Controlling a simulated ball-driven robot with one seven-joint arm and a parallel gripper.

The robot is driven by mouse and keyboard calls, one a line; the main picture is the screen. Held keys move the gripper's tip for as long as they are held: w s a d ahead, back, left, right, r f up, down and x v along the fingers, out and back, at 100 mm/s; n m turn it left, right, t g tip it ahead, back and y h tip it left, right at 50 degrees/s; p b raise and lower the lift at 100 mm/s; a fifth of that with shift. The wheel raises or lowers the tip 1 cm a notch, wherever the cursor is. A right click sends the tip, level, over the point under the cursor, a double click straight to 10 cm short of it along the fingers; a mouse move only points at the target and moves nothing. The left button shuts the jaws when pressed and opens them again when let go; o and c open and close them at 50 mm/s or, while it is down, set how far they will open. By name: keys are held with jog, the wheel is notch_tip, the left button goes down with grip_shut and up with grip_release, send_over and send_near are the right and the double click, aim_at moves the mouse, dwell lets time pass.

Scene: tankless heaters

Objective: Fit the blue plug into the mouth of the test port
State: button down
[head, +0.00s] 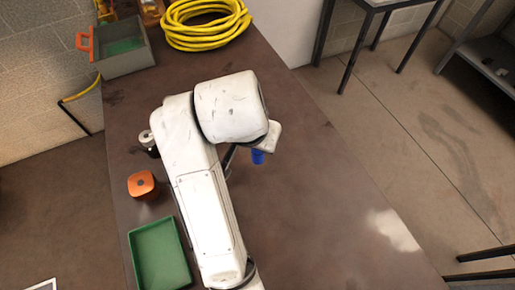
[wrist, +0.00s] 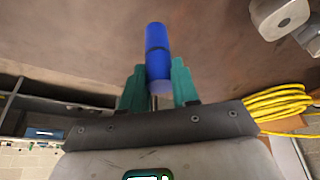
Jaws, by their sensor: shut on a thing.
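In the head view, the plug (head: 258,157) shows just below my wrist, above the brown bench, and my fingers are mostly hidden by the arm. A grey metal fitting with a round dark mouth (wrist: 284,20) is at the upper right of the wrist view, apart from the plug; it looks like the test port. In the head view, a small silver and black fitting (head: 148,139) stands left of my arm, possibly the same one.
An orange block with a dark round top (head: 142,184) and a green tray (head: 160,256) are left of my arm. A yellow hose coil (head: 206,24) and a grey toolbox (head: 122,50) are at the bench's far end. The bench (head: 325,215) right of my arm is clear.

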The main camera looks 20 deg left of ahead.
jog(key=shift+w+a+f, duration=0.35)
jog(key=shift+w+f, duration=0.4)
jog(key=shift+f, duration=0.05)
jog(key=shift+w+f+p, duration=0.1)
jog(key=shift+f+p, duration=0.6)
jog(key=shift+f, duration=1.05)
jog(key=shift+f, duration=0.1)
jog(key=c, duration=0.8)
grip_release()
jog(key=shift+c, duration=0.2)
jog(key=p+v, duration=0.1)
jog(key=v, duration=1.1)
